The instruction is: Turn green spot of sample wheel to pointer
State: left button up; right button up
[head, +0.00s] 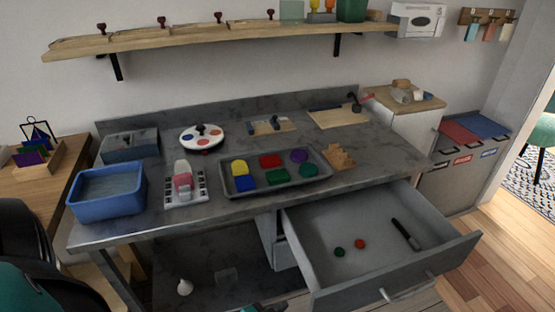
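The sample wheel (201,138) is a white disc with coloured spots and a dark knob at its centre. It stands on the back left part of the grey worktop (225,208). Orange and blue spots show on it; I cannot make out a green spot clearly. A small red mark (205,153) sits at the wheel's front edge; it may be the pointer, but it is too small to tell. No gripper is clearly in view. Black and teal parts of my own arm show at the lower left, away from the wheel.
A blue bin (107,209), a grey box (131,155) and a white-and-pink device (184,186) stand near the wheel. A tray (284,187) of coloured pieces lies to its right. An open drawer (375,285) juts out at the front right. A shelf (200,39) hangs above.

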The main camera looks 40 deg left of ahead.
aim_at(200, 136)
jog(key=l+u, duration=0.1)
jog(key=u, duration=0.35)
jog(key=l+u, duration=0.1)
jog(key=u, duration=0.35)
jog(key=l+u, duration=0.1)
jog(key=u, duration=0.8)
jog(key=i+j+u, duration=0.1)
jog(key=u, duration=0.35)
jog(key=j, duration=0.1)
